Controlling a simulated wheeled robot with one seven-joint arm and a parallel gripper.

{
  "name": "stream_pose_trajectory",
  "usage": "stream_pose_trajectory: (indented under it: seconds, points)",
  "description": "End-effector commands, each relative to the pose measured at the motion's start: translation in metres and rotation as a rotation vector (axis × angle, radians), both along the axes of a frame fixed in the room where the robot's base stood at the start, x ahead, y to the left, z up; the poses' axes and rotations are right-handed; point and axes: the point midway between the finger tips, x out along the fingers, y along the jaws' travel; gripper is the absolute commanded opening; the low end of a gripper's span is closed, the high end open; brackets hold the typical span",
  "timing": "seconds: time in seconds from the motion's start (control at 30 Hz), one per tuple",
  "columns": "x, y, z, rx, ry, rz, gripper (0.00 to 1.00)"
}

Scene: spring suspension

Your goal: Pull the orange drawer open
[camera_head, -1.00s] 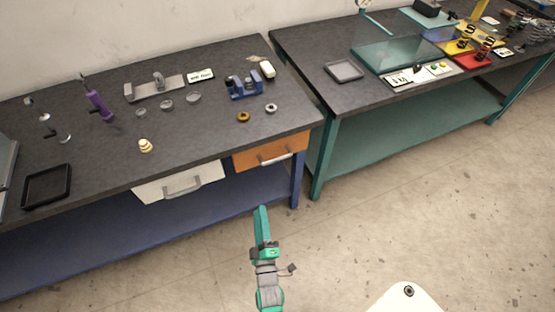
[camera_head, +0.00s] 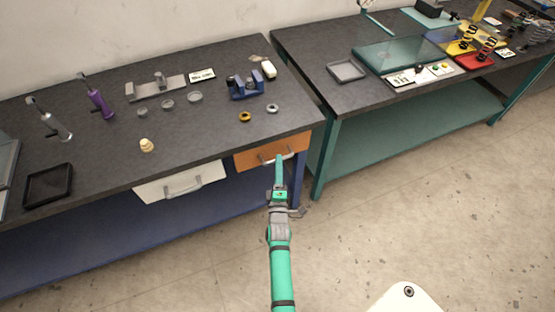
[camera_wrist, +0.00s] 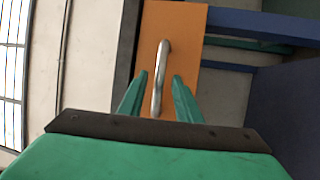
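The orange drawer (camera_head: 257,157) is at the right end of the blue-legged bench, under the dark top, and looks shut. Its silver bar handle (camera_head: 284,157) is on the front face. My green gripper (camera_head: 279,160) is in front of the drawer and overlaps the handle in the head view. In the wrist view my gripper (camera_wrist: 159,84) is open, with the silver handle (camera_wrist: 159,75) between its two fingers and a gap on each side. The orange front (camera_wrist: 185,35) fills the middle behind it. Whether the fingertips reach past the bar is unclear.
A white drawer (camera_head: 180,184) with a handle is left of the orange one. The bench's blue leg (camera_head: 299,178) stands close on the right. A teal-legged bench (camera_head: 400,130) is further right. The floor (camera_head: 390,220) in front is clear.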

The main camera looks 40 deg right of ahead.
Motion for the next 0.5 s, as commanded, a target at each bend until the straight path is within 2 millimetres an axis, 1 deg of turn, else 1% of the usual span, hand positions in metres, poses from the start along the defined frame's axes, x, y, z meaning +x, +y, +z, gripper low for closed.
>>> stream_pose_trajectory:
  seconds: [0.03, 0.2, 0.5]
  points:
    - [0.007, -0.004, 0.002, -0.001, -0.002, 0.001, 0.31]
    - [0.02, -0.01, 0.004, -0.001, -0.001, 0.005, 0.31]
    - [0.024, -0.012, 0.005, 0.0, -0.001, 0.007, 0.31]
